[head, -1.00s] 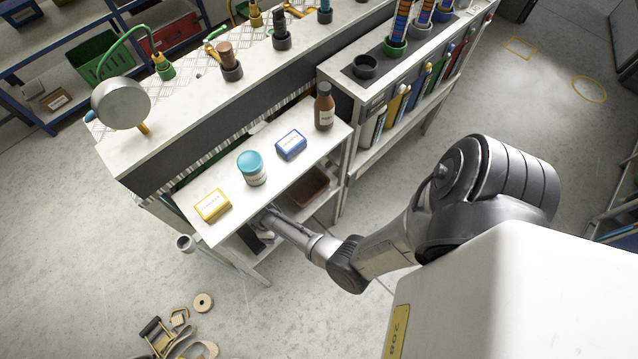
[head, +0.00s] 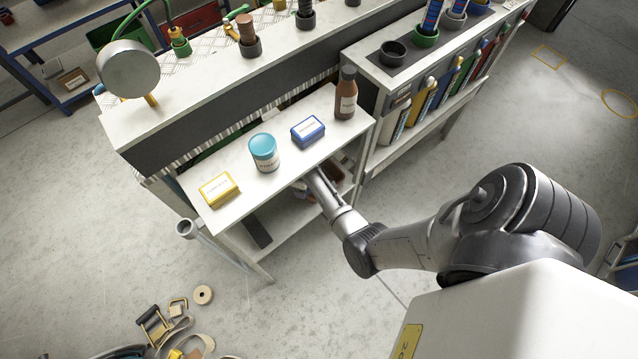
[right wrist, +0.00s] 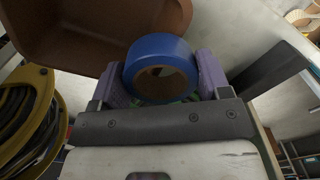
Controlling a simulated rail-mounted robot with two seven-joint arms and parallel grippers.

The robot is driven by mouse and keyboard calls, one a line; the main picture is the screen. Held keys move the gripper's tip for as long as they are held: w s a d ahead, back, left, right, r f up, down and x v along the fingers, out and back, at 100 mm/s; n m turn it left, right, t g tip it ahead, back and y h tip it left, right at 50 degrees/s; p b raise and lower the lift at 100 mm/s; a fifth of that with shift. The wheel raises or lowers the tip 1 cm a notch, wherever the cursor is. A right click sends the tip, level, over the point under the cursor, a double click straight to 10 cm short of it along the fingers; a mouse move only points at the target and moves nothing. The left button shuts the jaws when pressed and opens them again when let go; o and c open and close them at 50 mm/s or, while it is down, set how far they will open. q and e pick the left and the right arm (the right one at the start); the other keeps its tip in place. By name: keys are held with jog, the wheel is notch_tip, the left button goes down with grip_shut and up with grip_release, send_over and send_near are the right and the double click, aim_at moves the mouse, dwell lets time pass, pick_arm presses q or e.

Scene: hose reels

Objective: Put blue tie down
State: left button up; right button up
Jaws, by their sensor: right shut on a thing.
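The blue tie (right wrist: 160,46) is a rolled blue ring in the right wrist view. My right gripper (right wrist: 160,78) is shut on it, with a purple pad on each side. A reddish-brown bin (right wrist: 75,22) lies just beyond the ring; I cannot tell whether they touch. In the head view my right arm reaches under the white tabletop (head: 235,211) toward the lower shelf (head: 284,228), and the gripper and tie are hidden there. My left gripper is in neither view.
On the tabletop stand a yellow box (head: 219,190), a teal-lidded jar (head: 264,153), a blue box (head: 308,130) and a brown bottle (head: 345,93). A yellow reel (right wrist: 28,110) is close at the wrist view's left. Straps and rings lie on the floor (head: 203,295).

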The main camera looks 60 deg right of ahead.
jog(key=d, duration=0.2)
jog(key=s+d+b, duration=0.1)
jog(key=d, duration=0.1)
jog(key=s+d+f, duration=0.1)
jog(key=d, duration=0.1)
jog(key=shift+s+b, duration=0.25)
jog(key=shift+b, duration=0.05)
jog(key=shift+f, duration=0.3)
jog(key=shift+w+a+f, duration=0.1)
jog(key=shift+a+f, duration=0.05)
jog(key=shift+f, duration=0.15)
notch_tip(320, 180, down, 5)
jog(key=b, duration=0.3)
jog(key=shift+b, duration=0.35)
jog(key=shift+d+r, duration=0.1)
jog(key=shift+d, duration=0.1)
